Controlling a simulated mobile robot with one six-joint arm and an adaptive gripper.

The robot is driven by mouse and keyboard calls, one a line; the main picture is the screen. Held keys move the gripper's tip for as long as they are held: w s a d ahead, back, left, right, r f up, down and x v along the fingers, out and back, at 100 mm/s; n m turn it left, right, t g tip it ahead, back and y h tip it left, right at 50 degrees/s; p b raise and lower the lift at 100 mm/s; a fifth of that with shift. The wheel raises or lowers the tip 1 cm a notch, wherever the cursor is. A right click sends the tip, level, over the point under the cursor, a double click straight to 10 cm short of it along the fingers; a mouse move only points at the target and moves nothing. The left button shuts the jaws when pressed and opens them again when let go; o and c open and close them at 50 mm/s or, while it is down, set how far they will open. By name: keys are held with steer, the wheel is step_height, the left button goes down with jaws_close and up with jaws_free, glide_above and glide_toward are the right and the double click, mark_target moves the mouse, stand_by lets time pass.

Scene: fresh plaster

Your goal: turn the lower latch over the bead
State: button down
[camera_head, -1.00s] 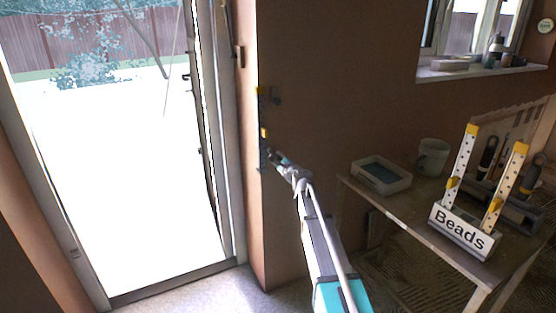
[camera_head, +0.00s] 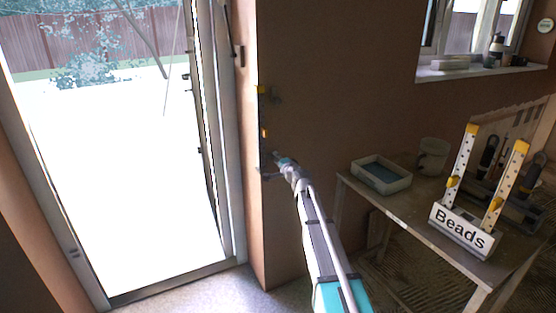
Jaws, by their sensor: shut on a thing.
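A narrow bead (camera_head: 262,118) stands upright against the wall corner beside the door frame, with yellow parts at its top and middle. A dark upper latch (camera_head: 275,94) sticks out to the right near the bead's top. The lower latch (camera_head: 266,176) shows as a small dark piece at the bead's lower end. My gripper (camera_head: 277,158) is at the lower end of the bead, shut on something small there. The lower latch is the closest thing, but the contact itself is too small to make out. Whether this latch lies across the bead cannot be told.
A table (camera_head: 408,215) at the right bears a tray (camera_head: 381,175), a mug (camera_head: 432,156) and a rack labelled Beads (camera_head: 462,232) with two upright beads. The glazed door (camera_head: 120,170) is at the left. Floor between door and table is clear.

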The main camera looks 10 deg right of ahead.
steer(key=shift+n, duration=0.6)
steer(key=shift+c, duration=1.9)
jaws_free()
steer(key=shift+s, duration=0.1)
steer(key=v, duration=1.1)
steer(key=shift+s+d, duration=0.2)
steer(key=shift+s, duration=0.15)
